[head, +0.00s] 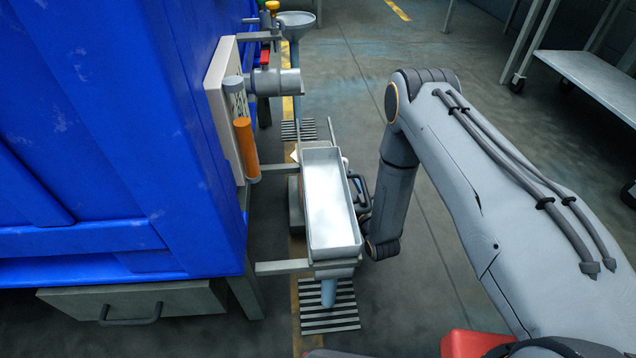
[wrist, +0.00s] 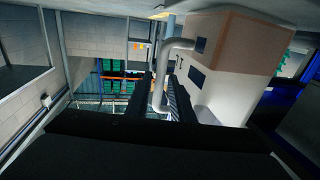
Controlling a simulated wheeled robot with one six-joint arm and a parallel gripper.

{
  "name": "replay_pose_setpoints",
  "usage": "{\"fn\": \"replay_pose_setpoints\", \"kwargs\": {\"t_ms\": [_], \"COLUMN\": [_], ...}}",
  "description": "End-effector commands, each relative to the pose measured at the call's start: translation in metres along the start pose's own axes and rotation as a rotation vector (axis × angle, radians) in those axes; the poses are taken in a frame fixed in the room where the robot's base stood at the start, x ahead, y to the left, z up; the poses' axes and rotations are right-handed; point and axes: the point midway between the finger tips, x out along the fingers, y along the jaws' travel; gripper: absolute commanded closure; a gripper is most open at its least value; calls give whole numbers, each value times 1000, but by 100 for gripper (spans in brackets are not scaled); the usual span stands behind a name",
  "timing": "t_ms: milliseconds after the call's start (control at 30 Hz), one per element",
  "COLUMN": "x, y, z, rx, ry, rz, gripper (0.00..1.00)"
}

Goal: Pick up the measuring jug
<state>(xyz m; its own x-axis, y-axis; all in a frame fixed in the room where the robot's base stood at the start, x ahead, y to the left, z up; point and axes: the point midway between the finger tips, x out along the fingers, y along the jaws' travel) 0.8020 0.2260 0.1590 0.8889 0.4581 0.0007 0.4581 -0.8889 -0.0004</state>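I cannot make out a measuring jug for certain in either view. In the head view, a small pale-blue piece (head: 328,292) shows under the near end of the metal tray (head: 333,250); I cannot tell what it is. My arm comes down on the right of the tray. My gripper (head: 359,192) shows only as dark parts beside the tray's right edge, partly hidden by it. In the wrist view, the two black fingers of my gripper (wrist: 163,92) stand apart with a gap between them. Background shows through the gap, and nothing is held.
A big blue machine (head: 110,130) fills the left, with a grey drawer (head: 135,303) below. An orange cylinder (head: 246,150) and a metal pipe (head: 275,82) stick out from its side. Striped floor grates (head: 328,318) lie below. Metal shelving (head: 590,75) stands far right; floor between is clear.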

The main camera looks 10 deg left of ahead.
Motion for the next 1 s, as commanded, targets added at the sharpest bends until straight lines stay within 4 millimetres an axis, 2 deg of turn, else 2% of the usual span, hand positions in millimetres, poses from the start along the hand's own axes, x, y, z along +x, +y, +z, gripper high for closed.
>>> {"fn": "replay_pose_setpoints", "kwargs": {"t_ms": [100, 233, 467, 600, 1000], "x": [18, 29, 30, 30, 30], "y": [-1, -1, -1, -1, -1], "z": [1, 1, -1, -1, 0], "rx": [-1, -1, -1, 0, 0], "ry": [3, 0, -1, -1, -1], "rz": [-2, -1, -1, -1, -1], "gripper": [79, 79, 79, 100, 100]}}
